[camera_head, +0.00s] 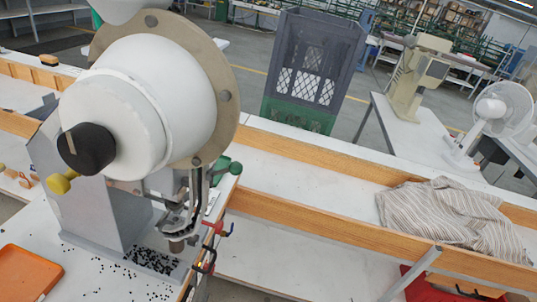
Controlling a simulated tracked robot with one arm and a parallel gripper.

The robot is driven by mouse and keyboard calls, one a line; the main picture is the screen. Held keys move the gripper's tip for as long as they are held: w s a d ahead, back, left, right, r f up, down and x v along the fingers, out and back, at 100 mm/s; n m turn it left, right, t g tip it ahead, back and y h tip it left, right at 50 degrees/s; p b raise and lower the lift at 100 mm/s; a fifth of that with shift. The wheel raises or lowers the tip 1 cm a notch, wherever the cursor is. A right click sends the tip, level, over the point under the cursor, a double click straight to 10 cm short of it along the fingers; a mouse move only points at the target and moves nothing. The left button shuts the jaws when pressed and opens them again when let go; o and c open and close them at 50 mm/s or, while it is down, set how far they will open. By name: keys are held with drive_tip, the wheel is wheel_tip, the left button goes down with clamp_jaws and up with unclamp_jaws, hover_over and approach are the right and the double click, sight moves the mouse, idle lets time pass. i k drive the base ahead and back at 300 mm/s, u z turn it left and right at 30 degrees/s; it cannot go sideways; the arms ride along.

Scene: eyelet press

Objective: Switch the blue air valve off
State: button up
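No blue air valve can be made out in this view. The eyelet press (150,105) fills the left side, with a large white rounded housing and a grey body. A black knob (87,148) with a pale stripe is on its front, and a yellow knob (62,183) sits just below. A green knob (222,166) is at the right of the press. Small red fittings (218,229) with dark parts are at the bench edge; their kind is unclear. My gripper is not in view.
An orange tray (28,274) and scattered black eyelets (150,262) lie on the bench. Wooden rails border a white trough holding a striped cloth (445,215). A grey crate (312,65) stands behind, with a white fan (495,115) at right. A red object (430,290) sits at bottom right.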

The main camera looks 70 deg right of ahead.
sight(227, 234)
drive_tip(key=z, duration=2.7)
drive_tip(key=k, duration=0.95)
drive_tip(key=u, duration=0.95)
drive_tip(key=i, duration=1)
drive_tip(key=u, duration=0.05)
drive_tip(key=k, duration=0.1)
